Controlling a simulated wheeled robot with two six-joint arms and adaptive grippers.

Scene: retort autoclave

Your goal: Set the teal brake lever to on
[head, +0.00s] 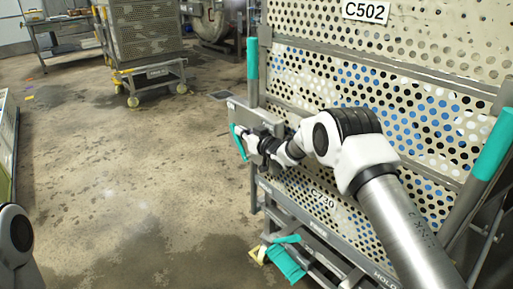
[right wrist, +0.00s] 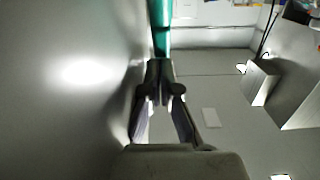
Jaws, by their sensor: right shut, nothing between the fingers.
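A slim teal lever (head: 238,141) stands tilted at the left edge of a grey plate (head: 240,112) on the near cart's corner. My right gripper (head: 262,146) is beside this lever, in front of the plate, shut and empty. In the right wrist view its fingertips (right wrist: 163,68) are together, just below a teal bar (right wrist: 161,30); I cannot tell whether they touch it. A wider teal pedal-like piece (head: 288,263) sits low by the cart's caster. I cannot read any on or off marking. My left gripper is out of view.
The near cart's perforated panel (head: 418,72) fills the right side, with upright teal handles (head: 252,65) at its corners. Another perforated cart (head: 150,72) and a table (head: 65,32) stand at the back left.

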